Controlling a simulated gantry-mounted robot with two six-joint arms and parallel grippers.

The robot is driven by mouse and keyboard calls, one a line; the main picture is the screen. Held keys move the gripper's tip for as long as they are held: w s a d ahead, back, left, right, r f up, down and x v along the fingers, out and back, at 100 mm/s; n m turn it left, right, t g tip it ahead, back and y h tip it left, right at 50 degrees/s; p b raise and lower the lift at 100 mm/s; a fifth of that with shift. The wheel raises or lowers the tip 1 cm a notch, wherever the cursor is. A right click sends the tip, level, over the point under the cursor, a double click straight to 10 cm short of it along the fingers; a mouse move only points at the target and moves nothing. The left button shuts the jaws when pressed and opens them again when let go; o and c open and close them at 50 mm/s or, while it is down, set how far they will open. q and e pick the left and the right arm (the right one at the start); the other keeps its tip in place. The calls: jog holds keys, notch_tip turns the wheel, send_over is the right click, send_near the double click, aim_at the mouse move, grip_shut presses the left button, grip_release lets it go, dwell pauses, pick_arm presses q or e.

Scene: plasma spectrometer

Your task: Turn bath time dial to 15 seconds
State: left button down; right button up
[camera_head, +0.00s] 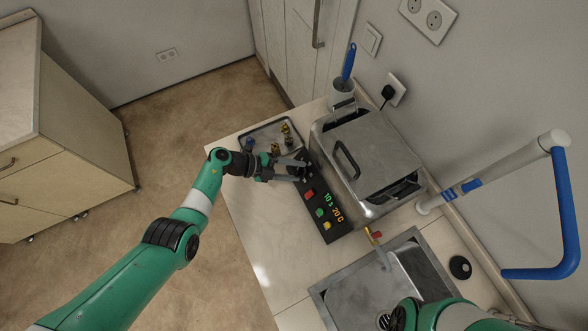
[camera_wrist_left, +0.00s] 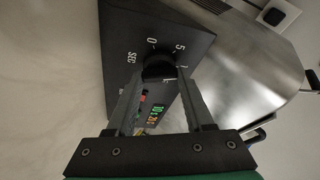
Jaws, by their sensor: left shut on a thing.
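The black control panel (camera_head: 313,207) is fixed along the near left side of the metal bath (camera_head: 368,152). Its display (camera_head: 333,206) reads about 10 s and 20 C. My left gripper (camera_head: 299,171) is at the far end of the panel, its fingers around the bath time dial (camera_wrist_left: 158,66). In the wrist view the left gripper (camera_wrist_left: 159,82) is shut on this dark knob, one finger on each side. Marks 0, 5 and SEC show around the dial; the fingers and knob partly hide further marks. My right gripper is out of view.
A cup with a blue-handled brush (camera_head: 349,62) stands behind. The counter's front left is clear.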

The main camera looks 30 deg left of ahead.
pick_arm(q)
jog(key=m+g, duration=0.1)
jog(key=m, duration=0.2)
jog(key=shift+r+m+y, duration=0.1)
jog(key=shift+m+y, duration=0.3)
jog(key=m+y+p, duration=0.1)
jog(key=m, duration=0.2)
jog(key=shift+m+g, duration=0.3)
jog(key=shift+g, duration=0.1)
jog(key=m+y+p, duration=0.1)
jog(key=m+p, duration=0.1)
jog(key=m, duration=0.2)
jog(key=shift+r, duration=0.15)
jog(key=shift+d+m+y+p, duration=0.1)
jog(key=shift+m+y+p, duration=0.9)
jog(key=shift+m, duration=0.8)
jog(key=shift+c, duration=1.4)
grip_release()
